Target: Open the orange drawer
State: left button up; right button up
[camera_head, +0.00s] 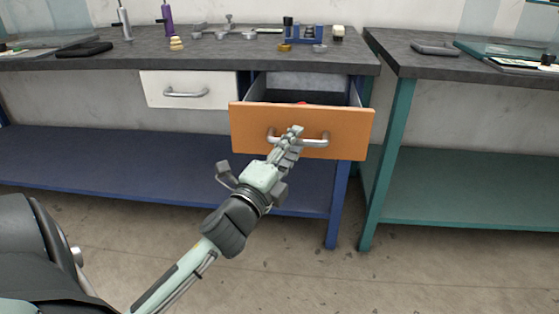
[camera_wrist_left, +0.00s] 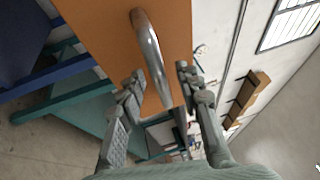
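The orange drawer (camera_head: 350,122) is pulled partway out from under the dark worktop; its interior shows behind the front panel. Its metal handle (camera_head: 316,141) is a horizontal bar on the front. My left gripper (camera_head: 292,137) is at the handle. In the left wrist view, the two fingers (camera_wrist_left: 160,80) are apart, one on each side of the handle bar (camera_wrist_left: 148,45), with small gaps visible. Whether a finger touches the bar is not clear. The orange front also fills the upper middle of the left wrist view (camera_wrist_left: 100,30). My right gripper is not in view.
A closed white drawer (camera_head: 215,94) is left of the orange one. Small parts and bottles stand on the dark worktop (camera_head: 120,62). A blue shelf (camera_head: 110,160) and blue leg lie below; a teal-legged bench (camera_head: 455,190) stands to the right. The floor in front is clear.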

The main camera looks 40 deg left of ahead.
pick_arm(q)
jog(key=v, duration=1)
jog(key=shift+s, duration=0.35)
jog(key=shift+a+f, duration=0.1)
notch_tip(320, 180, down, 15)
jog(key=a+n+g+y+p, duration=0.1)
jog(key=a+n+g+p, duration=0.1)
jog(key=n+g+p, duration=0.5)
jog(key=s+d+f+n+g+h, duration=0.1)
jog(key=s+d+f+n+g, duration=0.2)
jog(key=f, duration=0.4)
jog(key=s+d+f+n+g+h, duration=0.1)
jog(key=s+d+f+n+g, duration=0.3)
jog(key=s+f+n+g, duration=0.1)
notch_tip(320, 180, down, 3)
jog(key=shift+s+f+n+g+h, duration=0.1)
jog(key=shift+s+n+g+h, duration=0.25)
jog(key=shift+s+g, duration=0.7)
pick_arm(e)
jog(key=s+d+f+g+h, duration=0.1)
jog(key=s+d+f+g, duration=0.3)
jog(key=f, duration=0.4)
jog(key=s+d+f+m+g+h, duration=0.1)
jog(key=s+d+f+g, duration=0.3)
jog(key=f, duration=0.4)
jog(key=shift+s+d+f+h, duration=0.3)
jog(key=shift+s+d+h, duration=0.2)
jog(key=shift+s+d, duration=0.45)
